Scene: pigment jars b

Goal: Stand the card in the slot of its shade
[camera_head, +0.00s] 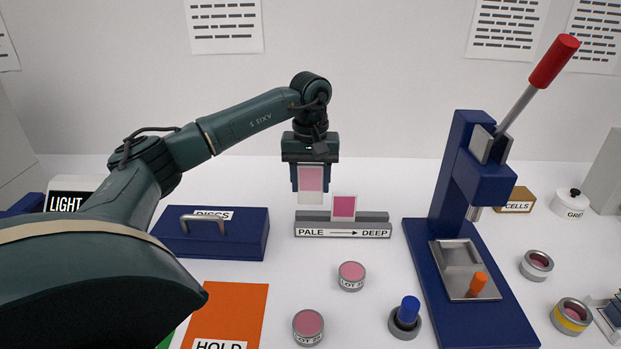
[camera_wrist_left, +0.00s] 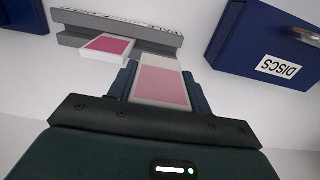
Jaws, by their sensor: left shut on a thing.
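My left gripper (camera_head: 310,178) is shut on a card (camera_head: 311,183) with a mid-pink patch and a pale border. It holds the card upright, above and behind the left part of the grey rack. The held card also shows between the fingers in the left wrist view (camera_wrist_left: 162,84). The grey rack (camera_head: 374,218) is labelled "PALE → DEEP". A deeper magenta card (camera_head: 344,207) stands in it near the middle; it also shows in the left wrist view (camera_wrist_left: 108,46). The held card looks clear of the rack. The rack's slots are too small to make out. My right gripper is not in view.
A blue "DISCS" box (camera_head: 230,240) with a handle stands left of the rack. A blue press (camera_head: 470,290) with a red-tipped lever stands to the right. Pink jars (camera_head: 351,276) and a blue-topped piece (camera_head: 409,312) stand in front. An orange "HOLD" mat (camera_head: 235,305) lies at front left.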

